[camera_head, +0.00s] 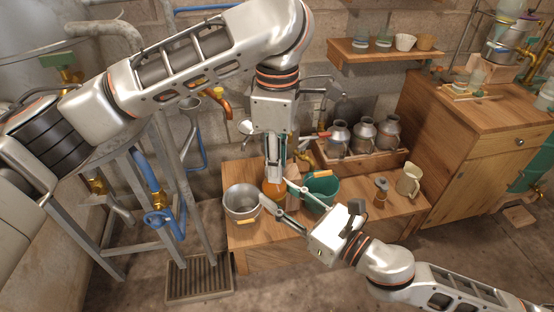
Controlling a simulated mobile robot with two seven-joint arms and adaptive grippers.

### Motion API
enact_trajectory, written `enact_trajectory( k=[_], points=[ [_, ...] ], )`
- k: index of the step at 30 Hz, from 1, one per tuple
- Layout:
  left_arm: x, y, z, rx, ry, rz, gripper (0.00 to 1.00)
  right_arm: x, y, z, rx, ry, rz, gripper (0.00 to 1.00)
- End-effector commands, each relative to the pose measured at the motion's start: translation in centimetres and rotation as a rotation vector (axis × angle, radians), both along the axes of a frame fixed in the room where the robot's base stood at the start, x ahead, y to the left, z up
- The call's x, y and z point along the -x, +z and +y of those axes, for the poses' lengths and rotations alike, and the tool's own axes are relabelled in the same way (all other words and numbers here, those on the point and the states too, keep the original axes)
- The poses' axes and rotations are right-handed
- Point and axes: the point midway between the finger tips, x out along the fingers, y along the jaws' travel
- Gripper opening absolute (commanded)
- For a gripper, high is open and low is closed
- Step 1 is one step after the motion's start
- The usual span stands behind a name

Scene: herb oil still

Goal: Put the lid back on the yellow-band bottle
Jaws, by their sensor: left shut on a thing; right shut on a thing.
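An amber, rounded vessel (273,189), which looks like the bottle, stands low on the wooden bench (262,256). My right gripper (276,195) reaches in from the lower right, with its two fingers on either side of the vessel, shut on it. My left gripper (275,176) points straight down directly above the vessel. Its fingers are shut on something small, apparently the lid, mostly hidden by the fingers. I cannot make out a yellow band, or whether the lid touches the bottle's neck.
A metal pot (241,203) stands close left of the vessel, and a green bucket (320,187) close right. A wooden crate (352,158) holds three metal cans behind. A cream jug (409,180) stands at the bench's right end. A wooden cabinet (490,150) is farther right.

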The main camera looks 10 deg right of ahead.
Motion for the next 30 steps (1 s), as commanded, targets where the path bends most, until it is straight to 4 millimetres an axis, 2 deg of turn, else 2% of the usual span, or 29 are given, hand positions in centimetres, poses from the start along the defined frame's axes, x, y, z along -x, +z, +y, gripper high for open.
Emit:
enact_trajectory(
  k=[3, 7, 9, 10, 22, 26, 30],
  points=[
    [0.0, 0.0, 0.1, 0.0, -0.147, -0.001, 0.15, 0.0, 0.0, 0.0, 0.0, 0.001, 0.0, 0.0],
    [0.0, 0.0, 0.1, 0.0, -0.137, -0.002, 0.15, 0.0, 0.0, 0.0, 0.0, 0.001, 0.0, 0.0],
    [0.0, 0.0, 0.1, 0.0, -0.136, -0.002, 0.39, 0.0, 0.0, 0.0, 0.0, 0.001, 0.0, 0.0],
    [0.0, 0.0, 0.1, 0.0, -0.136, -0.002, 0.43, 0.0, 0.0, 0.0, 0.0, 0.0, 0.0, 0.0],
    [0.0, 0.4, 0.1, 0.0, -0.134, -0.002, 0.43, 0.0, 0.1, 0.0, -0.001, 0.0, -0.001, 0.0],
    [-0.1, 1.9, 0.1, 0.0, -0.133, -0.005, 0.43, 0.0, 0.1, 0.0, -0.001, 0.0, -0.001, 0.0],
    [-0.1, 4.7, 0.1, -0.001, -0.133, -0.007, 0.43, 0.0, 0.1, 0.0, -0.001, 0.0, -0.002, 0.0]
  ],
)
